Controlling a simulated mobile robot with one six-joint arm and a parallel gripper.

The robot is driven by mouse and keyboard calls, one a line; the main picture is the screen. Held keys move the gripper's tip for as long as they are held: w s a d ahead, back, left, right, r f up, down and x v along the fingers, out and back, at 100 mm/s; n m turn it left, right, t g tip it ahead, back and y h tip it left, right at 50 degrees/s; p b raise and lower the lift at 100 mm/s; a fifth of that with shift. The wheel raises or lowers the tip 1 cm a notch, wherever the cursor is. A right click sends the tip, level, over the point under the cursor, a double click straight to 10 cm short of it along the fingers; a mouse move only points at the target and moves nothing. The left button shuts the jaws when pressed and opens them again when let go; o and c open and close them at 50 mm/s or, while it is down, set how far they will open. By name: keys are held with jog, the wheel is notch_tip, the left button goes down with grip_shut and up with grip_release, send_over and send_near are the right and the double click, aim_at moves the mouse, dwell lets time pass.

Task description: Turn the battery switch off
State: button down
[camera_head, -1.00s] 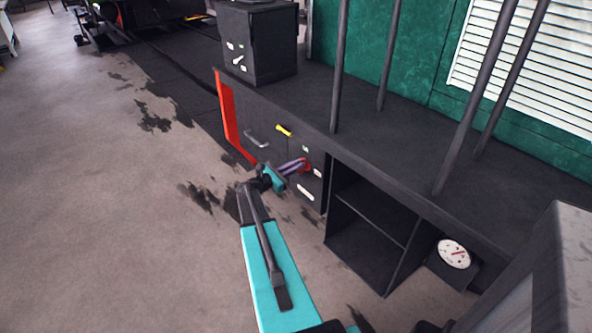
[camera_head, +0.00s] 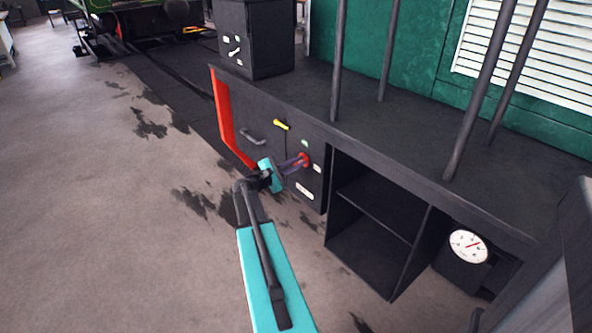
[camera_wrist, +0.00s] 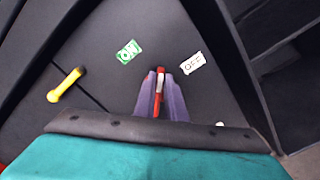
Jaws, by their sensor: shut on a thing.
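The battery switch is a red lever (camera_wrist: 158,92) on the dark panel. In the wrist view it points up between the green ON label (camera_wrist: 128,52) and the white OFF label (camera_wrist: 193,63). My gripper (camera_wrist: 160,88) is shut on the lever, one purple finger on each side. In the head view the red switch (camera_head: 304,158) shows at the tips of my gripper (camera_head: 300,162), with the green label (camera_head: 305,142) above it and a white label (camera_head: 318,169) to its lower right. The fingers hide part of the switch.
A yellow handle (camera_head: 281,124) sits on the panel left of the switch; it also shows in the wrist view (camera_wrist: 66,85). A grey handle (camera_head: 253,137) is farther left. Open shelves (camera_head: 372,220) and a dial (camera_head: 468,246) are to the right. Open floor (camera_head: 100,230) lies left.

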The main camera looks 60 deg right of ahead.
jog(key=m+b, duration=0.3)
jog(key=b, duration=0.1)
jog(key=f+m+b, duration=0.1)
jog(key=m+b, duration=0.2)
jog(key=b, duration=0.2)
jog(key=shift+s+f, duration=0.15)
jog(key=shift+f, duration=0.05)
jog(key=m+b, duration=0.2)
jog(key=b, duration=0.1)
jog(key=shift+f+m, duration=0.1)
jog(key=shift+m, duration=0.2)
jog(key=shift+b, duration=0.3)
jog(key=c, duration=1.8)
grip_release()
jog(key=shift+s, duration=0.1)
jog(key=shift+f, duration=0.1)
jog(key=shift+a, duration=0.15)
jog(key=p+v, duration=0.2)
jog(key=v, duration=1.1)
jog(key=shift+a, duration=0.35)
